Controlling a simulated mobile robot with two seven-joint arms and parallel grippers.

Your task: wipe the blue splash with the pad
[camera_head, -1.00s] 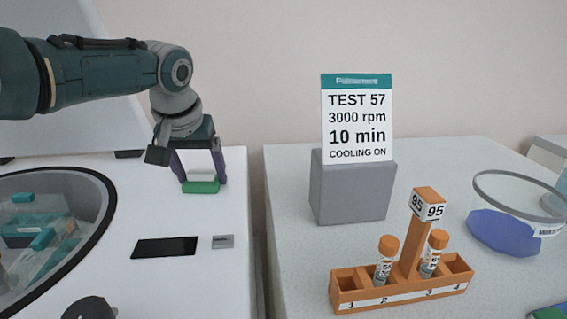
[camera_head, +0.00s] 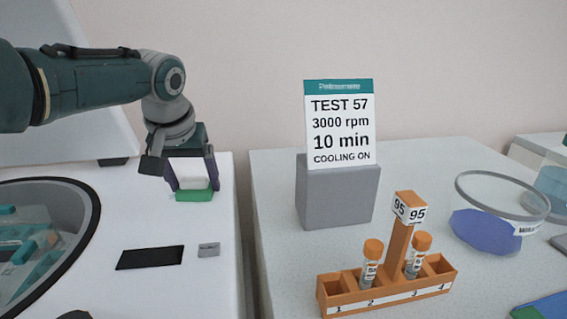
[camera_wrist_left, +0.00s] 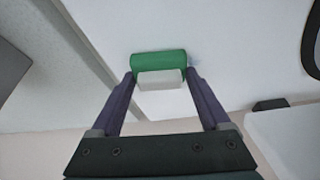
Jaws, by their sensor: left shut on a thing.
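My left gripper (camera_head: 193,178) is shut on the pad, which has a green lower part (camera_head: 194,196) and a white upper part. In the left wrist view the pad's green part (camera_wrist_left: 158,63) shows beyond the two fingers. The pad is at or just above the white machine top, near its right edge; exact contact cannot be told. A faint bluish mark (camera_wrist_left: 197,73) shows beside the pad in the left wrist view; whether it is the splash is unclear. My right gripper is not in view.
The machine top carries a black panel (camera_head: 150,258) and a round window (camera_head: 88,225). A gap separates it from the right bench (camera_head: 275,220). There stand a grey block with a sign (camera_head: 340,122) and an orange rack (camera_head: 385,292) with two tubes.

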